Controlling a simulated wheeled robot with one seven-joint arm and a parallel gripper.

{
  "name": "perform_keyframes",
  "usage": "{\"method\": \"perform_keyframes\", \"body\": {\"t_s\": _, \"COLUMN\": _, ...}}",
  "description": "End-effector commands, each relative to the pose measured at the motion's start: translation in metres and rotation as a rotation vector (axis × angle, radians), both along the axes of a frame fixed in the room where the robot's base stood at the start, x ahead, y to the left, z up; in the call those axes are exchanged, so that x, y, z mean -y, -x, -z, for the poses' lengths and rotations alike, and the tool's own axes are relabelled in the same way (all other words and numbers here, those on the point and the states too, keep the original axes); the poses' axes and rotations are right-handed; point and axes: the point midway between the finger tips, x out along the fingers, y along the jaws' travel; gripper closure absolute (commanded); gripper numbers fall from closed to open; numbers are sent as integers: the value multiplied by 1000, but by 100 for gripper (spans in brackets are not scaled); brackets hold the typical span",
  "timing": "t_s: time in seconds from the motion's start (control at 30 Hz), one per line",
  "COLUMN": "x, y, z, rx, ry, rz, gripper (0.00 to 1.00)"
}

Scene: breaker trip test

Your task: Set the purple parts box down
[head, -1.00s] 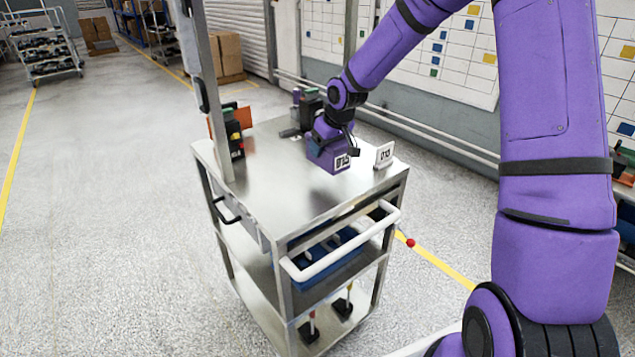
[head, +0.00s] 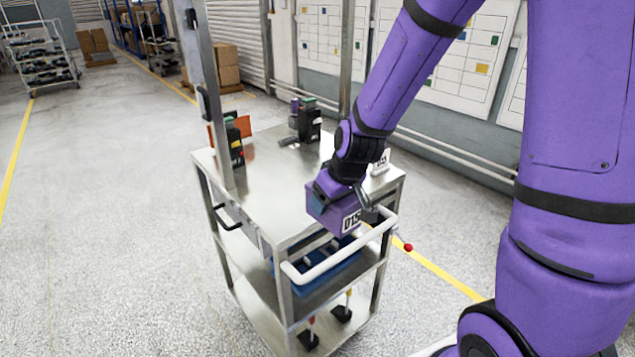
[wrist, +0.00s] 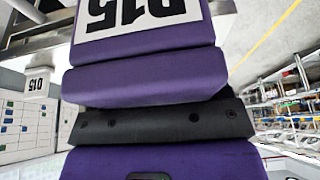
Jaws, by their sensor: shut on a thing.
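The purple parts box (head: 328,215) with a white D15 label hangs in my gripper (head: 330,190) at the front right of the metal cart (head: 275,170). My gripper is shut on it from above. The box overlaps the cart's front edge and white handle in the head view, and it looks raised, though its underside is hard to see. In the wrist view the box's label (wrist: 135,14) fills the top, upside down. A white D15 sign (head: 380,163) stands on the cart top behind my wrist; it also shows in the wrist view (wrist: 38,82).
The white push handle (head: 340,250) runs along the cart's front. Black devices (head: 308,120) stand at the back of the cart top, and another with an orange plate (head: 235,143) stands by the left post. The middle of the top is clear. A blue bin (head: 318,270) sits below.

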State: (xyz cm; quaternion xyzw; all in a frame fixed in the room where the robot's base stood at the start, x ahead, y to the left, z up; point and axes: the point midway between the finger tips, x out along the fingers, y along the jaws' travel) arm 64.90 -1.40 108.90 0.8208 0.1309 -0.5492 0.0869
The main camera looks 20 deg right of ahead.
Motion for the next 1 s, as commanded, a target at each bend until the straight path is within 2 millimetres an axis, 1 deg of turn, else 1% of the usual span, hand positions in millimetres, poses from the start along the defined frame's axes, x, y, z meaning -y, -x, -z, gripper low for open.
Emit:
{"method": "perform_keyframes", "body": {"t_s": 0.07, "x": -2, "y": -6, "z": 1, "rx": 2, "ry": 0, "rz": 0, "gripper": 63}}
{"method": "perform_keyframes", "body": {"t_s": 0.17, "x": -4, "y": -25, "z": 3, "rx": 2, "ry": 1, "rz": -1, "gripper": 63}}
{"method": "perform_keyframes", "body": {"t_s": 0.5, "x": -11, "y": -103, "z": 10, "rx": 3, "ry": 1, "rz": 1, "gripper": 63}}
{"method": "perform_keyframes", "body": {"t_s": 0.6, "x": -14, "y": -123, "z": 12, "rx": 2, "ry": 0, "rz": 0, "gripper": 63}}
{"method": "perform_keyframes", "body": {"t_s": 0.7, "x": -14, "y": -137, "z": 13, "rx": 3, "ry": 0, "rz": 2, "gripper": 63}}
{"method": "perform_keyframes", "body": {"t_s": 0.93, "x": -16, "y": -151, "z": 15, "rx": 1, "ry": 0, "rz": 1, "gripper": 63}}
{"method": "perform_keyframes", "body": {"t_s": 1.0, "x": -17, "y": -158, "z": 15, "rx": 3, "ry": 1, "rz": 1, "gripper": 63}}
